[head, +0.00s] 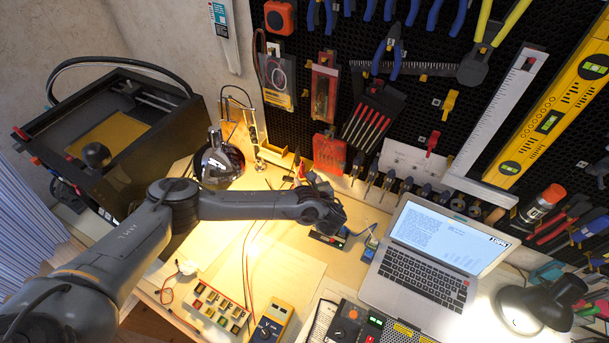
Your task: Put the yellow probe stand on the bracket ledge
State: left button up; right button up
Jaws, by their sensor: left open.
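My left arm reaches in from the lower left over the bench, and its left gripper (326,214) is above the bench left of the laptop. It is open, with no object visible in it; the fingers are small and partly hidden by the wrist. A slim yellowish stand (257,150) rises at the back of the bench beside a round glass-like vessel; it looks like the probe stand, but I cannot be certain. A low yellowish ledge (284,159) runs along the foot of the pegboard just right of it. The gripper is apart from both. My right gripper is out of view.
An open laptop (418,270) stands right of the gripper. A dark box-shaped machine (110,130) is at the left. A multimeter (271,322) and a component tray (217,308) lie in front. Tools crowd the pegboard (330,60). Lit paper (275,275) covers clear bench.

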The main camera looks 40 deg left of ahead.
pick_arm(q)
jog(key=s+d+f+n+g+h, duration=0.2)
jog(key=s+d+n+h, duration=0.3)
jog(key=s+d, duration=0.6)
jog(key=s+d+f+n+g+h, duration=0.15)
jog(key=s+d+n+h, duration=0.25)
jog(key=s+d, duration=0.7)
jog(key=s+a+r+n+h, duration=0.2)
jog(key=s+a+n, duration=0.8)
jog(key=n, duration=0.4)
jog(key=shift+s+r+g+p, duration=0.35)
jog(key=shift+s+g+p, duration=0.1)
jog(key=shift+s, duration=0.25)
jog(key=shift+r, duration=0.15)
notch_tip(320, 180, up, 26)
jog(key=p, duration=2.6)
